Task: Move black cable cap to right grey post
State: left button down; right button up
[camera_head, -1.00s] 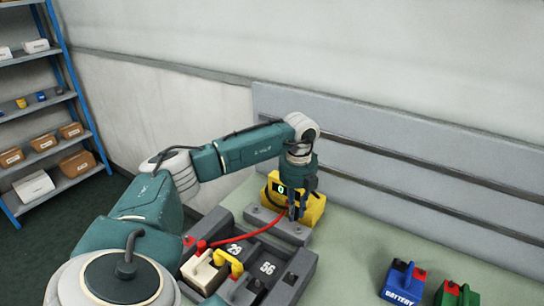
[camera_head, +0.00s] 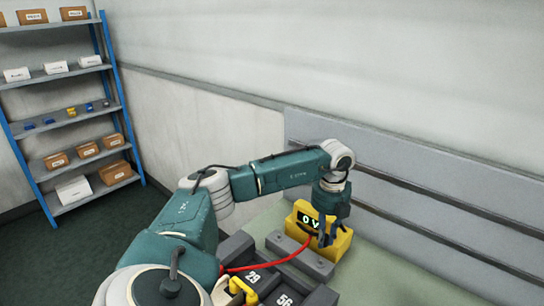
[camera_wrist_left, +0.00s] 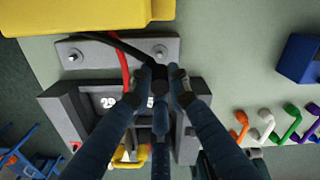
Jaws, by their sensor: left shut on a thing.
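My left gripper (camera_head: 325,240) is in front of the yellow meter (camera_head: 342,243), above the grey plate. In the left wrist view the fingertips (camera_wrist_left: 158,82) are closed on the black cable cap (camera_wrist_left: 159,72). A black cable (camera_wrist_left: 110,40) runs from the cap up and left. The grey plate (camera_wrist_left: 115,48) with two bolt-like studs lies just beyond the fingertips. The dark grey tray (camera_wrist_left: 62,98), marked 29, is partly hidden behind the fingers. My right gripper is not in view.
A red cable (camera_head: 265,264) runs from the meter to the tray. A yellow handle (camera_head: 240,288) is in the tray. A blue block (camera_wrist_left: 298,58) and several coloured hooks (camera_wrist_left: 265,125) lie to the right in the wrist view. A blue-framed shelf (camera_head: 125,100) stands at left.

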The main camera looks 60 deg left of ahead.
aim_at(321, 260)
pick_arm(q)
jog(key=shift+s+f+b, duration=0.1)
jog(key=shift+f+b, duration=0.3)
jog(key=shift+f, duration=0.8)
jog(key=shift+f+b, duration=1.6)
jog(key=shift+f, duration=0.6)
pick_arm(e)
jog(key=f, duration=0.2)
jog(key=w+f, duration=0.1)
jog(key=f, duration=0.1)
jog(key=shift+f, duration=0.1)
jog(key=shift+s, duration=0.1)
pick_arm(q)
jog(key=shift+f, duration=0.15)
jog(key=shift+f+b, duration=0.5)
jog(key=shift+f, duration=0.35)
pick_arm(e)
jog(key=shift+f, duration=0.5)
